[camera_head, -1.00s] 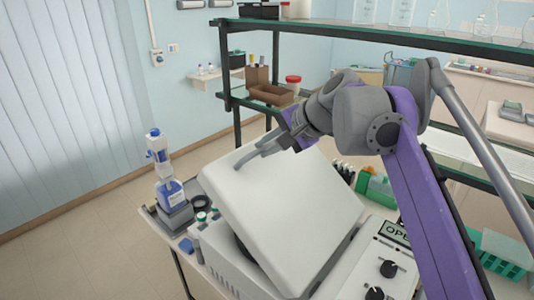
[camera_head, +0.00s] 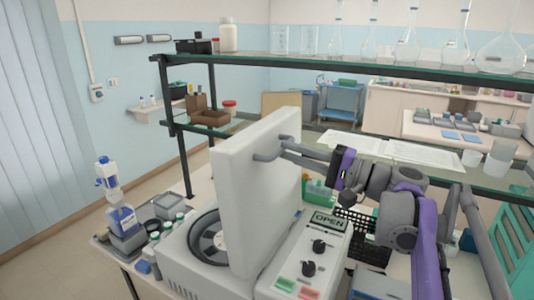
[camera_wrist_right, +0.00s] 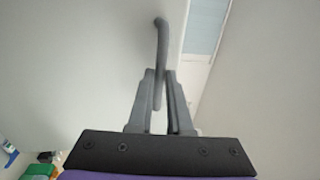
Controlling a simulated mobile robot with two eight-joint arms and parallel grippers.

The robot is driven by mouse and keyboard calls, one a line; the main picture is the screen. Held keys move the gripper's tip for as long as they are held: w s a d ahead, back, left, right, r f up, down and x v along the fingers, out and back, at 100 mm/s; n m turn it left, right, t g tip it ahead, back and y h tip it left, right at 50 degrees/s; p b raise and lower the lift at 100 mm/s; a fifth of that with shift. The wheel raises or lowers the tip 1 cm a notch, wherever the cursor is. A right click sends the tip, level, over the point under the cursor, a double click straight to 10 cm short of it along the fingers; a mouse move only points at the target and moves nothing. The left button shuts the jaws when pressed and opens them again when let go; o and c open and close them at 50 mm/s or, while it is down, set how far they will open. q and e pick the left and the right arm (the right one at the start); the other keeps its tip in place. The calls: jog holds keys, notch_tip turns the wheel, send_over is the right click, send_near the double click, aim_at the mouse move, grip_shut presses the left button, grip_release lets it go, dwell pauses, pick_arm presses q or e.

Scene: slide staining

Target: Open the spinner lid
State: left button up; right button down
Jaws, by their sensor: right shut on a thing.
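The spinner lid (camera_head: 245,190) is a thick white panel that stands nearly upright on the spinner (camera_head: 195,283). The dark round rotor (camera_head: 208,240) shows in the uncovered bowl to the left of the lid, partly hidden by it. A grey curved handle (camera_head: 266,157) sticks out from the lid's right-hand face. My right gripper (camera_head: 285,143) is shut on this handle. In the right wrist view the handle (camera_wrist_right: 161,35) runs down between the two fingers (camera_wrist_right: 160,80). My left gripper is not in view.
The spinner's front panel has a display (camera_head: 328,219) reading OPEN, with knobs and buttons. A glass shelf (camera_head: 380,68) with flasks spans above and behind. A blue-labelled bottle (camera_head: 122,220) stands left of the spinner. A keyboard (camera_head: 360,232) lies right, below my right arm.

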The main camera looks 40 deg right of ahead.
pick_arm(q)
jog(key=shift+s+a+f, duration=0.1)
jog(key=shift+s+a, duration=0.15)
pick_arm(e)
jog(key=shift+s+d+f+t+y, duration=0.15)
jog(key=shift+s+d+t, duration=0.1)
jog(key=shift+s, duration=0.3)
jog(key=shift+s+d+f+t+y, duration=0.1)
jog(key=shift+s+d+t+y, duration=0.15)
jog(key=shift+s, duration=0.35)
jog(key=shift+s+d+f+t+y, duration=0.15)
jog(key=shift+s+d+t, duration=0.15)
jog(key=shift+s, duration=0.25)
jog(key=c, duration=0.8)
grip_release()
jog(key=shift+c, duration=0.2)
jog(key=shift+s+h, duration=0.1)
jog(key=shift+h, duration=0.15)
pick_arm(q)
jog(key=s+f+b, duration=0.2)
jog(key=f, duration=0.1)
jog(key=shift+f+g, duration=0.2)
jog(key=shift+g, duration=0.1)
pick_arm(e)
jog(key=v, duration=1)
jog(key=shift+s, duration=0.25)
jog(key=shift+d+f, duration=0.1)
jog(key=shift+d, duration=0.05)
